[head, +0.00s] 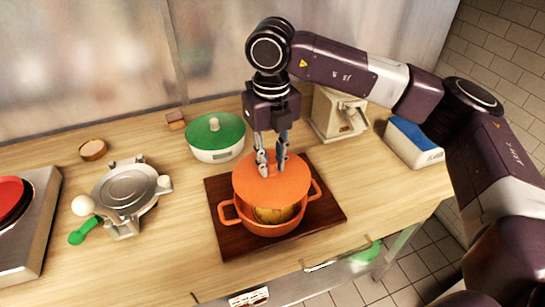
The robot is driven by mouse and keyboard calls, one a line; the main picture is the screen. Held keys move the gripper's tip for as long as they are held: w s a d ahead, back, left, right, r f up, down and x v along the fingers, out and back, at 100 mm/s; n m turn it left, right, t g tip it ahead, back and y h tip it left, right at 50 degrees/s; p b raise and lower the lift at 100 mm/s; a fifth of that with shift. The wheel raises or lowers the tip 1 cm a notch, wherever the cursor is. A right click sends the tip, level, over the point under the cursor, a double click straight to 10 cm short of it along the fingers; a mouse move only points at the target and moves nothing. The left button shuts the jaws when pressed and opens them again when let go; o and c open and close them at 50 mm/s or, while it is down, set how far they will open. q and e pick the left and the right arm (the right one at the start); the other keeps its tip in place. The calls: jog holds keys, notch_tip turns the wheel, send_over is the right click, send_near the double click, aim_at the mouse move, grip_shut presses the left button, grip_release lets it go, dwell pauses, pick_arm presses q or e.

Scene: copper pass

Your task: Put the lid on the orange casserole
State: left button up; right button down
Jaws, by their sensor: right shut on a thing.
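The orange casserole (265,230) stands on a dark wooden board (233,244), with its two side handles showing. Something yellowish (275,214) shows inside it at the front. The orange lid (252,188) is over the back part of the casserole, set toward the back, so the front of the opening is uncovered. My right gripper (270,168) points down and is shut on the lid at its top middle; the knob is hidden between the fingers. I cannot tell whether the lid touches the rim. My left gripper is not in view.
A beige machine (337,112) and a blue-and-white box (413,143) stand to the right. A metal device (127,187) and a green spoon (86,231) lie left. The counter in front left is clear.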

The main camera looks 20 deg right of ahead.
aim_at(270, 175)
jog(key=shift+f+b, duration=0.3)
jog(key=shift+f, duration=0.55)
notch_tip(270, 175, down, 3)
jog(key=shift+a+r+b, duration=0.15)
jog(key=shift+b, duration=0.7)
jog(key=shift+w+f+b, duration=0.1)
jog(key=shift+f+b, duration=0.4)
jog(key=shift+f, duration=0.1)
jog(key=shift+r, duration=0.1)
jog(key=shift+f+b, duration=0.2)
jog(key=shift+b, duration=0.75)
dwell(0.5)
dwell(0.3)
jog(key=c, duration=1.7)
grip_release()
